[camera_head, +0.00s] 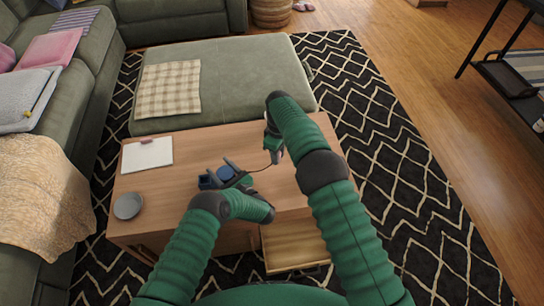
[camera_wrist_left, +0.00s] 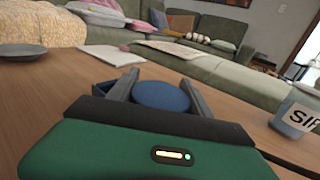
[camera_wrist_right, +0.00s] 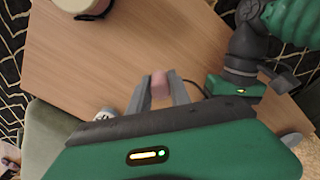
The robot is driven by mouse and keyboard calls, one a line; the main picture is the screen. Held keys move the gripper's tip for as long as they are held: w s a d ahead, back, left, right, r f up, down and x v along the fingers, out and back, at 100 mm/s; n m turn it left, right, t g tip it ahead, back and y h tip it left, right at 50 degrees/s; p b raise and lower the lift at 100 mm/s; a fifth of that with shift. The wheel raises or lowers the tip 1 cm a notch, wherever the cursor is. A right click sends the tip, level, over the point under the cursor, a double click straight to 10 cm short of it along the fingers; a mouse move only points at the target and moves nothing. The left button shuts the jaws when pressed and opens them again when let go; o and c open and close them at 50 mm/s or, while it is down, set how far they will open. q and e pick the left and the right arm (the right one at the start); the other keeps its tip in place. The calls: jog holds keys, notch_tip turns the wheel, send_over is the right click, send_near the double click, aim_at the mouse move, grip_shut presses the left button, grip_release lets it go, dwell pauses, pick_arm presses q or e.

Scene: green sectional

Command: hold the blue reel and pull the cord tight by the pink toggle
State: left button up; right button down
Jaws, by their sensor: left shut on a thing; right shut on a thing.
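The blue reel (camera_head: 226,173) is above the wooden table. In the left wrist view the round blue reel (camera_wrist_left: 162,96) sits between the two grey fingers of my left gripper (camera_wrist_left: 160,92), which is shut on it. My right gripper (camera_wrist_right: 159,88) is shut on the small pink toggle (camera_wrist_right: 159,84). In the head view my right gripper (camera_head: 273,150) is near the table's right part, and my arm hides the toggle there. A thin dark cord (camera_head: 260,168) runs between the grippers, slightly curved. It also leaves the toggle in the right wrist view (camera_wrist_right: 193,84).
The wooden table (camera_head: 185,145) holds a white notepad (camera_head: 147,154), a grey bowl (camera_head: 128,205) and a small blue object (camera_head: 208,181) beside the reel. A drawer (camera_head: 292,246) is open in front.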

jog(key=shift+f, duration=0.1)
dwell(0.5)
jog(key=shift+f, duration=2.35)
jog(key=shift+w+d, duration=0.15)
jog(key=shift+d, duration=1.1)
jog(key=shift+d, duration=0.1)
jog(key=shift+w+d, duration=0.1)
jog(key=shift+d, duration=0.7)
jog(key=shift+d, duration=0.35)
jog(key=shift+a, duration=0.1)
jog(key=shift+a, duration=0.95)
